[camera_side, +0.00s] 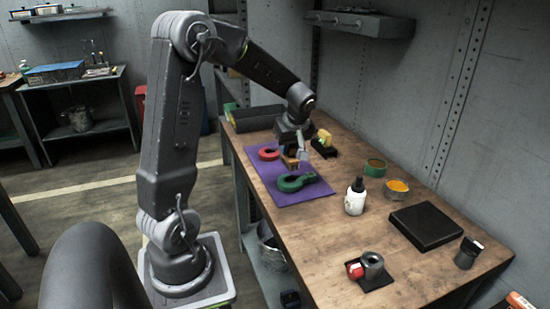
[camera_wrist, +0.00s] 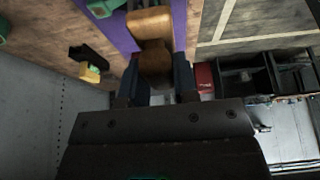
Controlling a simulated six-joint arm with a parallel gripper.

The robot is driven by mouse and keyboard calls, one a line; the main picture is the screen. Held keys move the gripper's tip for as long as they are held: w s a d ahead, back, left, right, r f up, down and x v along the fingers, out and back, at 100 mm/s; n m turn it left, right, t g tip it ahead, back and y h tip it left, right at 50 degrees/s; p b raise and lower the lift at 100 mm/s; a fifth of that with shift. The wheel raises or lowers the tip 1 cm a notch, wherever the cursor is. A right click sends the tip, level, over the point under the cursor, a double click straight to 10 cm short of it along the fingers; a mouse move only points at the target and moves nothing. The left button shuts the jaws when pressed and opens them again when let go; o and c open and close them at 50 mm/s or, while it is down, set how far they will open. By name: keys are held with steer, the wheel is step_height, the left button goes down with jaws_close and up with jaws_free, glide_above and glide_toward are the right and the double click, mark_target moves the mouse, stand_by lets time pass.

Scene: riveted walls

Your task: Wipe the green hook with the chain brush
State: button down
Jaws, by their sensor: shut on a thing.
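My gripper (camera_side: 293,154) is shut on the chain brush, over the far part of the purple mat. The brush's tan-brown body (camera_wrist: 151,24) shows between the dark fingers in the wrist view, and a small brown part (camera_side: 289,163) shows below the gripper in the side view. I cannot make out its chain part. The green hook (camera_side: 296,183) lies on the purple mat (camera_side: 290,199), just nearer the side camera than the brush. A gap between brush and hook is hard to judge. A green edge, likely the hook, shows at the top of the wrist view (camera_wrist: 104,7).
A red hook (camera_side: 268,153) lies on the mat beside my gripper. A yellow item on a black base (camera_side: 323,148), a white bottle (camera_side: 355,197), tins (camera_side: 375,167), a black tray (camera_side: 426,226) and a red-and-grey item (camera_side: 371,264) stand rightward.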

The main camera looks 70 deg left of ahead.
steer(key=w+a+f, duration=0.1)
steer(key=w+a, duration=0.6)
steer(key=w, duration=0.3)
steer(key=shift+w+d+f, duration=0.1)
steer(key=shift+d+f, duration=0.05)
steer(key=shift+f, duration=1.6)
steer(key=shift+d+f, duration=0.1)
steer(key=shift+f, duration=1.6)
steer(key=shift+d+f, duration=0.5)
steer(key=shift+f, duration=0.05)
steer(key=shift+d, duration=1.5)
steer(key=shift+a+f, duration=0.1)
steer(key=shift+a, duration=1.95)
step_height(320, 180, up, 8)
